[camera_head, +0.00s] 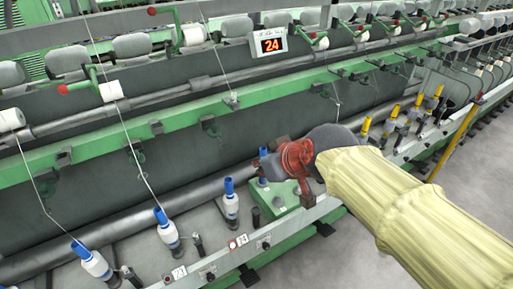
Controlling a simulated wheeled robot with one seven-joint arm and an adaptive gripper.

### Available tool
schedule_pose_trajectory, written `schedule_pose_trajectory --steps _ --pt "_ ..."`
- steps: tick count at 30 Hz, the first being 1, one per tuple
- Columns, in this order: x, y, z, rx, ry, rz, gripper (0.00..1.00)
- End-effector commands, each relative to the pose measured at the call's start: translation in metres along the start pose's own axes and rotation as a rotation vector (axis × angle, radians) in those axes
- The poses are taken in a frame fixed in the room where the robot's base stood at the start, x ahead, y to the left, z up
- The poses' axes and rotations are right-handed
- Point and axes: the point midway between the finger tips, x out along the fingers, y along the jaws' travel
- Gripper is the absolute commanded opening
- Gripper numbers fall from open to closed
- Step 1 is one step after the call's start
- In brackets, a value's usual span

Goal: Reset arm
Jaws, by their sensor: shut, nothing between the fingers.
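My arm, in a pale yellow sleeve, reaches in from the lower right of the head view. My gripper (268,168) is at its end, beyond a red-brown part, over the machine's spindle row and near a green block (277,203). The fingers are small and dark here, and I see nothing held between them. A blue-topped bobbin (263,170) shows close beside the fingers; I cannot tell whether they touch. The arm hides part of the spindle row behind it.
The spinning frame (200,120) runs across the view. Blue-topped bobbins with white yarn (166,227) stand at lower left, with threads rising from some. Yellow-topped spindles (365,127) stand right of my arm. A display (270,43) reads 24. Grey floor (350,255) is clear in front.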

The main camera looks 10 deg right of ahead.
Motion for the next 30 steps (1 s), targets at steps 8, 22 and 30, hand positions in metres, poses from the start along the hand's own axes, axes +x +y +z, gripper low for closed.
schedule_pose_trajectory --steps 8,22,30 --pt "0.002 -0.003 0.017 0.074 -0.051 -0.009 0.00" --pt "-0.077 0.015 0.191 0.330 -0.324 0.169 0.00" --pt "-0.087 0.024 0.188 0.349 -0.291 0.194 0.00"
